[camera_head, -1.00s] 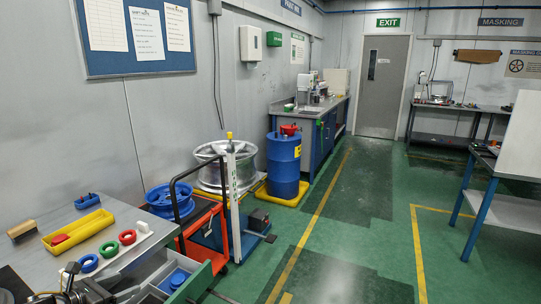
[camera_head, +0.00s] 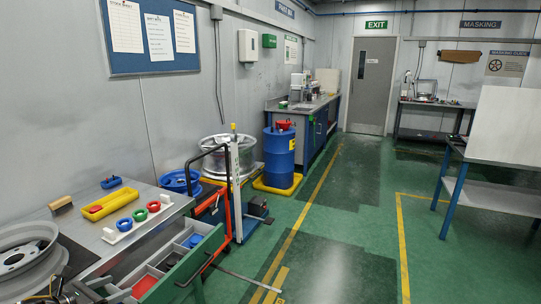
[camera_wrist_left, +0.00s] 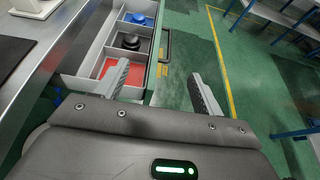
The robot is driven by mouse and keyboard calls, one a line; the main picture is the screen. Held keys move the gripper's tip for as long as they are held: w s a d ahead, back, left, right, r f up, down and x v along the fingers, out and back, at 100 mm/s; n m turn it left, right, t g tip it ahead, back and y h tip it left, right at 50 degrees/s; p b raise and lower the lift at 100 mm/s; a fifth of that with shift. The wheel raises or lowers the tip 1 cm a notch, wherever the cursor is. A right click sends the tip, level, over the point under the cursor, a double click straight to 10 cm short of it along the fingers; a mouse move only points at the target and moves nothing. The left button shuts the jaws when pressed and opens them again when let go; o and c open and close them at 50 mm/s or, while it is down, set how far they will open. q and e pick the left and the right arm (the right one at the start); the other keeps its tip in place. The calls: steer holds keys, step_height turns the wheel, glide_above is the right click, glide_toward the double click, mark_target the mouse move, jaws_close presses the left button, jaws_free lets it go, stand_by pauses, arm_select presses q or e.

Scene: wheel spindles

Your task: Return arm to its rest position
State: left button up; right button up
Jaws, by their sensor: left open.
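My left gripper (camera_wrist_left: 158,73) is open and empty in the left wrist view. Its two fingers are wide apart, with the open drawer behind the left finger and green floor between them. The grey drawer (camera_head: 130,278) stands pulled out, with a green front (camera_head: 190,270). In the wrist view its compartments hold blue (camera_wrist_left: 138,19), black (camera_wrist_left: 130,41) and red (camera_wrist_left: 112,68) contents. My right gripper is not in view.
The metal bench (camera_head: 100,232) holds a yellow tray (camera_head: 108,204), a white holder with blue, red and green rings (camera_head: 139,216) and a silver wheel (camera_head: 25,260). An orange cart (camera_head: 216,220) and blue drum (camera_head: 280,155) stand beyond.

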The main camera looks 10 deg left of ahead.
arm_select(q)
steer(key=s+a+f+n+g+y, duration=0.1)
steer(key=s+a+f+n+y, duration=0.1)
steer(key=a+f+n, duration=0.5)
steer(key=s+a+f+n+y, duration=0.1)
steer(key=a+f+n+y, duration=0.2)
steer(key=f+n, duration=0.85)
steer(key=s+f+n+g+y, duration=0.1)
steer(key=s+f+n+g, duration=0.1)
steer(key=s+f+n, duration=0.5)
steer(key=s+f+n+g, duration=0.1)
steer(key=s+f+n, duration=0.25)
steer(key=f, duration=0.55)
steer(key=s+d+f+n+g, duration=0.35)
steer(key=s+d+f, duration=0.25)
steer(key=s+f, duration=0.25)
steer(key=s+d+f+n+g, duration=0.2)
steer(key=s+d+f+n, duration=0.3)
steer(key=s+f, duration=0.4)
steer(key=s+d+f+g+h, duration=0.1)
steer(key=s+d+f, duration=0.1)
steer(key=s+d, duration=0.4)
steer(key=s+d+f+g, duration=0.1)
steer(key=s+d+f, duration=0.2)
steer(key=s+d, duration=0.4)
steer(key=d, duration=0.6)
steer(key=shift+s+h, duration=0.25)
steer(key=shift+h, duration=0.15)
